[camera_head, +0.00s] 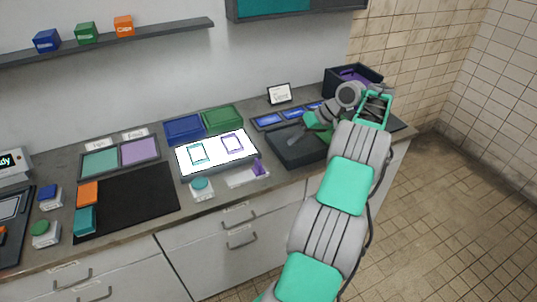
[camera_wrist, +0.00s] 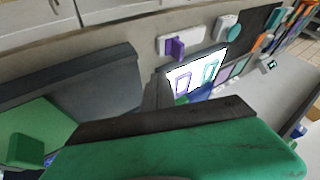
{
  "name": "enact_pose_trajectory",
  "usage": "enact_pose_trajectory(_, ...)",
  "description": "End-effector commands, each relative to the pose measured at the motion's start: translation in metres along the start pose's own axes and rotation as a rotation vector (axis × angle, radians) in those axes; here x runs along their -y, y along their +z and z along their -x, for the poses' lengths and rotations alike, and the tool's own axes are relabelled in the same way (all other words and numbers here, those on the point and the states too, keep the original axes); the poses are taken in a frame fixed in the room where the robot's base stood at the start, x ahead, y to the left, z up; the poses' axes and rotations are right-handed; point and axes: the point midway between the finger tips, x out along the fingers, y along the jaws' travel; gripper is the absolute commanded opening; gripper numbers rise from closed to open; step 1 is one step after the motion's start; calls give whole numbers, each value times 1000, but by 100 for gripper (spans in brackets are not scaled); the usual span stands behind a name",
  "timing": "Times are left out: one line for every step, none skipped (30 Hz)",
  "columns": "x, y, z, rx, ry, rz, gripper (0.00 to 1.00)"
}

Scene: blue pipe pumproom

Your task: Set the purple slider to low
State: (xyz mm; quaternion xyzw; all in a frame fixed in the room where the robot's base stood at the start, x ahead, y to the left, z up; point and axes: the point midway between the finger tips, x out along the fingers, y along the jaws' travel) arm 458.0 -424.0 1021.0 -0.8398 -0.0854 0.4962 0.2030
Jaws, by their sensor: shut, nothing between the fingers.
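The purple slider (camera_head: 258,167) is an upright purple knob on a flat white base (camera_head: 236,182) at the counter's front edge. The knob stands towards the right end of the base. In the wrist view the purple slider (camera_wrist: 175,48) shows beyond the fingers, on its white base (camera_wrist: 196,38). Any low marking is too small to read. My gripper (camera_head: 293,140) is shut and empty, above the dark tray to the right of the slider and apart from it. In the wrist view its dark finger and green body fill the lower middle.
A lit white panel (camera_head: 217,168) lies behind the slider. A white box with a teal button (camera_head: 201,186) stands left of it. The dark tray (camera_head: 285,157) lies to its right. Blue (camera_head: 184,128) and green (camera_head: 222,118) trays are behind. Open floor lies in front of the drawers.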

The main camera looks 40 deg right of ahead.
Motion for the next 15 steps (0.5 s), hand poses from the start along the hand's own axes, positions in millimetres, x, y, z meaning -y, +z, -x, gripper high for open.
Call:
enact_pose_trajectory(-3, 2, 1, -1, -2, 1, 0)
enact_pose_trajectory(-3, 3, 1, -1, -2, 2, 0)
enact_pose_trajectory(-3, 3, 1, -1, -2, 2, 0)
enact_pose_trajectory(-3, 3, 1, -1, -2, 2, 0)
enact_pose_trajectory(-3, 3, 1, -1, -2, 2, 0)
enact_pose_trajectory(-3, 3, 1, -1, -2, 1, 0)
enact_pose_trajectory(-3, 3, 1, -1, -2, 1, 0)
enact_pose_trajectory(-3, 3, 1, -1, -2, 1, 0)
enact_pose_trajectory(-3, 3, 0, -1, -2, 1, 0)
enact_pose_trajectory(-3, 3, -1, -1, -2, 1, 0)
enact_pose_trajectory(-3, 3, -3, -1, -2, 0, 0)
enact_pose_trajectory(-3, 3, -7, -1, -2, 0, 0)
enact_pose_trajectory(-3, 3, -10, -1, -2, 1, 0)
enact_pose_trajectory(-3, 3, -15, -1, -2, 2, 0)
enact_pose_trajectory(-3, 4, -22, 0, -3, 1, 0)
